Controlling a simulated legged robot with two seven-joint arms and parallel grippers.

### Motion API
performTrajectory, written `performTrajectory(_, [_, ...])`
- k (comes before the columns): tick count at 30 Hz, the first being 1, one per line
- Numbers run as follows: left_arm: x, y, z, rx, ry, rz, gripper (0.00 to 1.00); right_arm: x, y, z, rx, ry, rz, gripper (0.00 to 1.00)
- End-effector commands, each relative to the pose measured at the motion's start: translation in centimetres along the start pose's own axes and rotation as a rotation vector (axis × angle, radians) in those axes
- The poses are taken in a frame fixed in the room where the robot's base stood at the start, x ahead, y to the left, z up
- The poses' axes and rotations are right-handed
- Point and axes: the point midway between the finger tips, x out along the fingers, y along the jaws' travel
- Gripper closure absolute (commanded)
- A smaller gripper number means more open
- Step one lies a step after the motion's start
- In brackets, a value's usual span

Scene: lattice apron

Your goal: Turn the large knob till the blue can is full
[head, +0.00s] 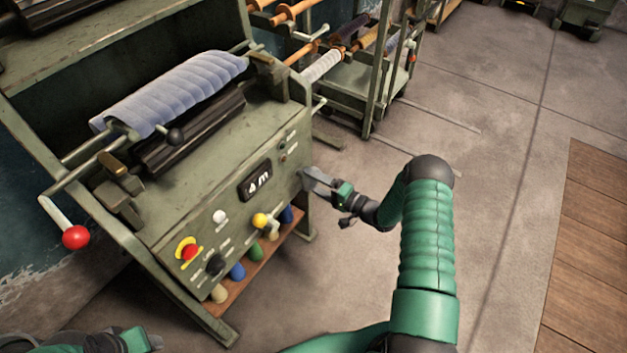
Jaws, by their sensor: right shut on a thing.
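The machine's control panel (245,215) has a black knob (215,265) at its lower left and a yellow-tipped knob or lever (260,220) further right. Which one is the large knob I cannot tell. I can make out no clear can; rounded blue objects (237,271) stand among others below the panel. My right gripper (318,181) is beside the panel's right end, shut on a small grey piece that I cannot identify. It is apart from both knobs. My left gripper (145,341) is low at the left edge, partly cut off, its jaws unclear.
A blue-grey fabric roll (175,90) lies above. A red-ball lever (75,237) juts out at left.

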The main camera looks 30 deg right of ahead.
Motion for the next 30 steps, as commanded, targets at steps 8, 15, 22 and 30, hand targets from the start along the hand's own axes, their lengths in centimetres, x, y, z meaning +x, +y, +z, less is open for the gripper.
performTrajectory(8, [-0.12,0.0,-0.03,0.0,0.0,0.0,0.45,0.06,-0.23,-0.7,0.022,0.013,-0.002,0.67])
performTrajectory(15, [-0.11,0.0,-0.02,0.0,0.0,0.0,0.45,0.05,-0.21,-0.71,0.021,0.013,-0.002,0.67])
performTrajectory(22, [-0.1,0.0,-0.03,0.0,0.0,0.0,0.45,0.02,-0.12,-0.49,0.023,0.01,-0.001,0.04])
performTrajectory(30, [-0.11,0.0,-0.02,0.0,0.0,0.0,0.45,-0.06,-0.1,-0.25,0.026,0.006,0.0,0.04])
